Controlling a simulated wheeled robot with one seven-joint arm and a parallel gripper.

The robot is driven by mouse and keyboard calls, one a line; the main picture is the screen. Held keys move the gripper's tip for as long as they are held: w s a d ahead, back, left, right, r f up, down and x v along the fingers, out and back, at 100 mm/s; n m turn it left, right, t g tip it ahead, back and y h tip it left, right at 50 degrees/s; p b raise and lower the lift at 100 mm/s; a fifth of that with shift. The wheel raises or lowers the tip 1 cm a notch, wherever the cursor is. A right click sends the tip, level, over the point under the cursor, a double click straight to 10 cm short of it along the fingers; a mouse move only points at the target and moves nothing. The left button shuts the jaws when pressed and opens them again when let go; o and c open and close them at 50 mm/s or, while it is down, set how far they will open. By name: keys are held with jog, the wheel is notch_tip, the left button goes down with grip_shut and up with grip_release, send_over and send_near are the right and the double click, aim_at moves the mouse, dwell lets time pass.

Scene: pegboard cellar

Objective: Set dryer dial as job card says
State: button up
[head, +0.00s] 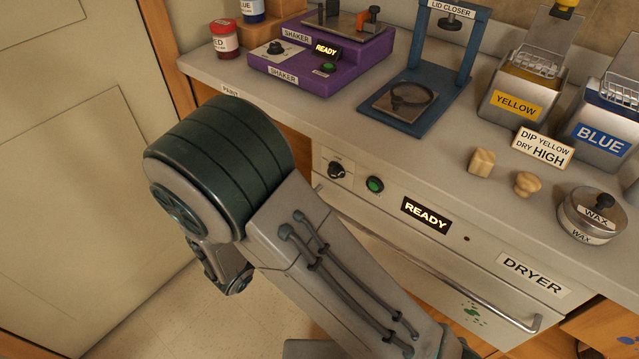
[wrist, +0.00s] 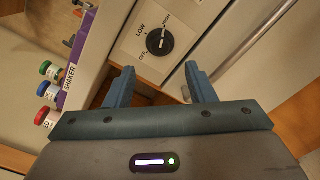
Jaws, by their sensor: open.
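The dryer (head: 480,290) is a pale front panel under the counter with a lit READY display. Its black dial (head: 337,170) is at the panel's left end. In the wrist view the dial (wrist: 160,42) sits on a white plate marked OFF, LOW and HIGH. A pale mark shows on the knob, but I cannot tell surely which word it points to. The job card (head: 543,147) on the counter reads DIP YELLOW, DRY HIGH. My gripper (wrist: 159,82) is open and empty, its blue fingers short of the dial and apart from it. The head view does not show the fingers.
A green button (head: 375,185) is right of the dial, and a handle bar (head: 470,307) runs along the dryer's front. The purple shaker (head: 320,70), blue lid closer (head: 410,100), yellow bin (head: 515,100), blue bin (head: 600,130) and wax tin (head: 590,215) stand on the counter.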

jog(key=v, duration=0.5)
jog(key=shift+s+a, duration=0.25)
jog(key=s+d+r+m+g+y+p, duration=0.1)
jog(key=s+d+r+m+g+p, duration=0.1)
jog(key=d+r+m+g+p, duration=0.45)
jog(key=s+d+r+m+g+p, duration=0.1)
jog(key=d+r+m+g, duration=0.3)
jog(key=d+g, duration=0.55)
jog(key=s+d+r+m+t+y+p, duration=0.2)
jog(key=d+r+m+y+p, duration=0.1)
jog(key=r, duration=0.4)
jog(key=s+d+r+m+t+y+p, duration=0.2)
jog(key=d+r+m+y+p, duration=0.1)
jog(key=r+m+y+p, duration=0.1)
notch_tip(320, 180, up, 3)
jog(key=m+y, duration=0.1)
jog(key=y, duration=0.2)
jog(key=shift+s+d+t, duration=0.2)
jog(key=shift+s+t, duration=0.1)
jog(key=shift+s, duration=0.05)
